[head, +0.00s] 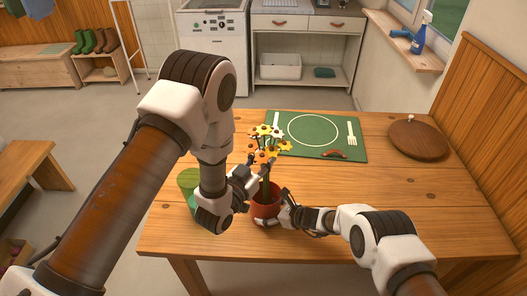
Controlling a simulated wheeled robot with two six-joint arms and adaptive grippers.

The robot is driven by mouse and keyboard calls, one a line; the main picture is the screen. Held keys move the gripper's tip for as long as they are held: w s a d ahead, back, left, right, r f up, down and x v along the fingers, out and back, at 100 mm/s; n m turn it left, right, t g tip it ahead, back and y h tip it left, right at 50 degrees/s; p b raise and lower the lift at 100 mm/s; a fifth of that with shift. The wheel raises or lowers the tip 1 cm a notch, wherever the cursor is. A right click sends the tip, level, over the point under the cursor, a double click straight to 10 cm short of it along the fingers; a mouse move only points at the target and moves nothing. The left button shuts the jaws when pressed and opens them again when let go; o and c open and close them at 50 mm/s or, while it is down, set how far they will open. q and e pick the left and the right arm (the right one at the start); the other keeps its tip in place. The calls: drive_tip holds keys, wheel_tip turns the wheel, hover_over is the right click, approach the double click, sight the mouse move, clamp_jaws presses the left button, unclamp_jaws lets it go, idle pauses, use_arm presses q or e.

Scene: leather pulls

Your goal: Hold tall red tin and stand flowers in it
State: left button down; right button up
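The red tin (265,209) stands on the wooden table near its front edge. My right gripper (277,210) comes from the right with its fingers around the tin's side and appears shut on it. A bunch of yellow, orange and white flowers (264,147) is upright above the tin, and its green stems (266,188) reach down to the tin's mouth. My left gripper (257,173) is at the stems just above the rim and appears shut on them. The stem ends are hidden, so I cannot tell how deep they are.
A green container (187,181) stands left of the tin, partly behind my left arm. A round wooden board (418,139) is at right.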

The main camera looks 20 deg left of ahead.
use_arm(q)
drive_tip(key=shift+f, duration=2.05)
drive_tip(key=shift+s, duration=0.1)
drive_tip(key=c, duration=0.8)
unclamp_jaws()
drive_tip(key=v, duration=0.7)
drive_tip(key=shift+s, duration=0.15)
use_arm(e)
drive_tip(key=o, duration=0.6)
drive_tip(key=shift+c, duration=0.2)
